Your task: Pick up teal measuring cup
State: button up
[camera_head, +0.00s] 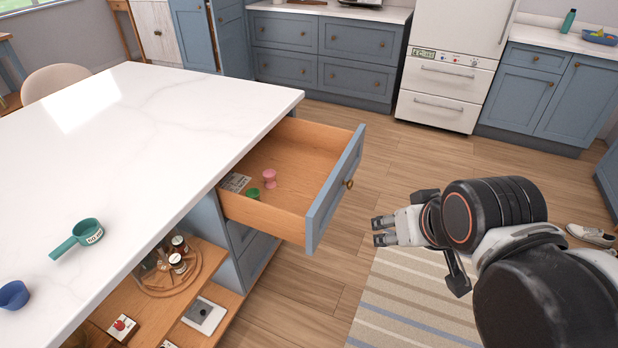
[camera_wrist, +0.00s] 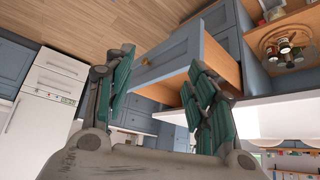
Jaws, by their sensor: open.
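The teal measuring cup (camera_head: 86,232) stands on the white island countertop (camera_head: 165,130) near its front edge, at the left in the head view. It has a round bowl with a white label and a handle pointing to the lower left. My gripper (camera_head: 379,231) is open and empty, out over the floor to the right of the island, well apart from the cup. In the wrist view my gripper's two fingers (camera_wrist: 160,90) are spread, with the open drawer's front beyond them. I cannot make out the cup in the wrist view.
An open drawer (camera_head: 335,190) sticks out between my gripper and the cup, holding a pink item (camera_head: 269,178) and a green item (camera_head: 252,194). A blue bowl (camera_head: 14,295) sits near the cup. Shelves below hold a round rack of jars (camera_head: 167,278). The countertop is mostly clear.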

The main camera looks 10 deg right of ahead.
aim_at(88, 230)
jog(key=u, duration=1.8)
jog(key=i+l, duration=0.15)
jog(key=l, duration=0.15)
jog(key=i+l, duration=0.1)
jog(key=l, duration=0.2)
jog(key=i+l, duration=0.15)
jog(key=l, duration=0.2)
